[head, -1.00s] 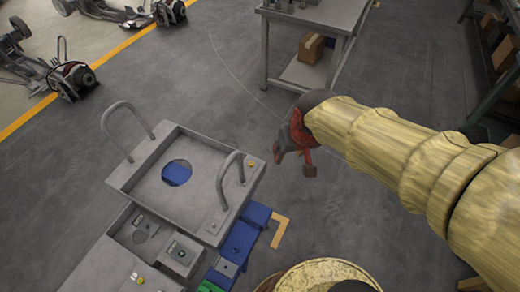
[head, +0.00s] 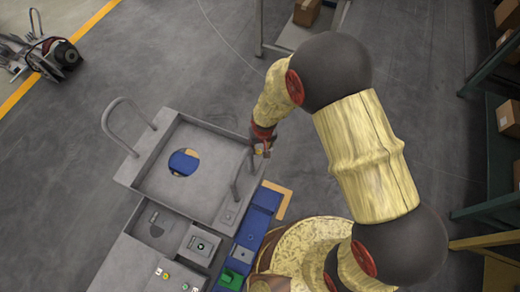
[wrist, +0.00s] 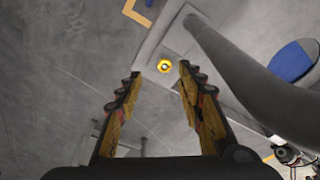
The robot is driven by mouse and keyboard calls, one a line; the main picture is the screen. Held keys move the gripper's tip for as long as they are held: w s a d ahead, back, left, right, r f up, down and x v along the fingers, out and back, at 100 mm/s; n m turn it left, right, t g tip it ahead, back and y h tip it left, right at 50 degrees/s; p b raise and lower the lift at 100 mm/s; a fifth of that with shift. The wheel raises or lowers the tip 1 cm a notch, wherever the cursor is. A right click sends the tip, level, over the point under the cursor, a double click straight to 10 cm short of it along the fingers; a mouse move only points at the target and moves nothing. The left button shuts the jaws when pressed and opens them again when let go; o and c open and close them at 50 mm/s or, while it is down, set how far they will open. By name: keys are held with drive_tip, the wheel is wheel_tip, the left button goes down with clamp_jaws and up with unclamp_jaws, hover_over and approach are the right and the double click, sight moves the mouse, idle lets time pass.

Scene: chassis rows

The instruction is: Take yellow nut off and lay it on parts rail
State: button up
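I cannot tell how far the tips still are above the flange.
The left handle (head: 125,120) stands across the tray. A bench with a carton (head: 306,12) stands at the back.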

sight(259, 152)
drive_tip(key=f, duration=0.2)
drive_tip(key=f+b, duration=0.1)
drive_tip(key=f, duration=0.1)
drive_tip(key=w+a+f, duration=0.1)
drive_tip(key=f, duration=0.1)
drive_tip(key=shift+c, duration=1.2)
drive_tip(key=shift+r, duration=0.1)
drive_tip(key=c, duration=0.7)
clamp_jaws()
